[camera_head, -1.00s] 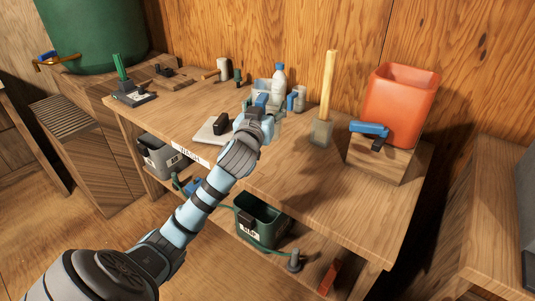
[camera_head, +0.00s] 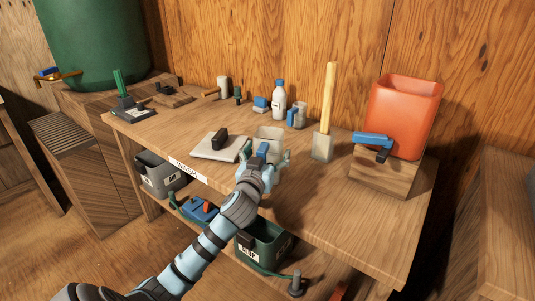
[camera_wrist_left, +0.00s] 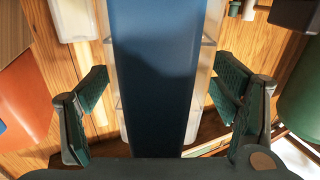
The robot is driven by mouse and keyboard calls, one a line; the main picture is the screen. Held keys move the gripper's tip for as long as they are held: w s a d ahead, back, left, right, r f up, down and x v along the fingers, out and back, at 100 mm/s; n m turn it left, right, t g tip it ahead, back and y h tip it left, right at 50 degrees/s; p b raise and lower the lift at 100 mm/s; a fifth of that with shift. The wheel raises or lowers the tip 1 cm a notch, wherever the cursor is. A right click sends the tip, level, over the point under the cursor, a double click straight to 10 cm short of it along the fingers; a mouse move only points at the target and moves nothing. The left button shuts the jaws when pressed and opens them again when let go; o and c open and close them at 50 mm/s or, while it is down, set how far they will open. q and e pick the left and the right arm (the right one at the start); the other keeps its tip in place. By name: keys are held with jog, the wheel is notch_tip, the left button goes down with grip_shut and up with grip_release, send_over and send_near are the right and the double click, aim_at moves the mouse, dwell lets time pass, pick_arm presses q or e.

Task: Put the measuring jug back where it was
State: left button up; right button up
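The measuring jug (camera_head: 270,132), a pale translucent box-shaped vessel with a blue handle (camera_head: 262,150), appears to stand upright on the bench, right of a pale board. My left gripper (camera_head: 265,156) is at its near side, fingers spread to either side of the handle. In the left wrist view the blue handle (camera_wrist_left: 157,75) fills the middle, with the clear jug wall (camera_wrist_left: 211,25) behind it. The fingers of the left gripper (camera_wrist_left: 160,100) stand apart, with gaps between pads and handle. The jug's base is partly hidden by the gripper. My right gripper is not in view.
A pale board with a black-handled item (camera_head: 219,146) lies left of the jug. Behind stand a blue-capped bottle (camera_head: 279,100) and small blue-and-white items. A wooden-handled upright tool (camera_head: 327,110) and a red container (camera_head: 402,115) with a blue tap stand right. Bench front right is clear.

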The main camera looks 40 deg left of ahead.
pick_arm(q)
jog(key=shift+s, duration=0.2)
jog(key=p+v, duration=0.2)
jog(key=v, duration=0.9)
jog(key=shift+s+d, duration=0.2)
jog(key=shift+s, duration=0.1)
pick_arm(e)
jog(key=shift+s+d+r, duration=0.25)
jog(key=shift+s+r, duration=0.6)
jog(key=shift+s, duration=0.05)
